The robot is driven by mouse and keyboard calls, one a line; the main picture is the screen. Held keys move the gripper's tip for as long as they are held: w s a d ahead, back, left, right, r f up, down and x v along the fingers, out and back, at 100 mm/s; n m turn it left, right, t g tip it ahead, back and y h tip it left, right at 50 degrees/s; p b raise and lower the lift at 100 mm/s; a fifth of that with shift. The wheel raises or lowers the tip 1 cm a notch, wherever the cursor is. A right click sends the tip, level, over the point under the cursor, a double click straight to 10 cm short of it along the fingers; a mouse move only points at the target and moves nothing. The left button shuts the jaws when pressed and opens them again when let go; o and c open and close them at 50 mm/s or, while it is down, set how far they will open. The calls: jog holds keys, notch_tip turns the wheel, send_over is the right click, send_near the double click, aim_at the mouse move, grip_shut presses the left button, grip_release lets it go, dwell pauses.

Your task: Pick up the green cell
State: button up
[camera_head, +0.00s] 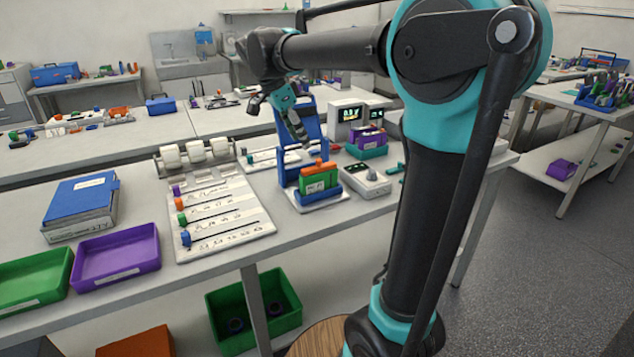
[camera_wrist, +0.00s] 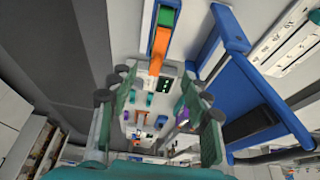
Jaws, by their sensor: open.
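A green cell (camera_head: 318,183) with a pale label stands upright in the low blue holder (camera_head: 287,165) near the middle of the bench. An orange cell (camera_head: 319,166) stands right beside it. In the wrist view, green (camera_wrist: 166,17) and orange (camera_wrist: 161,42) tops show in a row at the upper middle, beyond the fingertips. My gripper (camera_head: 279,117) hangs above and a little left of the holder, apart from the cells. In the wrist view my gripper (camera_wrist: 160,88) has its two fingers spread, with nothing held between them.
A grey box (camera_head: 366,181) stands just right of the holder, with a teal tray (camera_head: 369,152) of purple cells behind it. A white rack board (camera_head: 222,215) lies left. Purple (camera_head: 117,256) and green (camera_head: 35,279) trays sit at the front left.

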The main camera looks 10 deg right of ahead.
aim_at(316, 171)
jog(key=x, duration=1.6)
jog(key=shift+s+f, duration=0.1)
jog(key=shift+f, duration=0.1)
grip_shut()
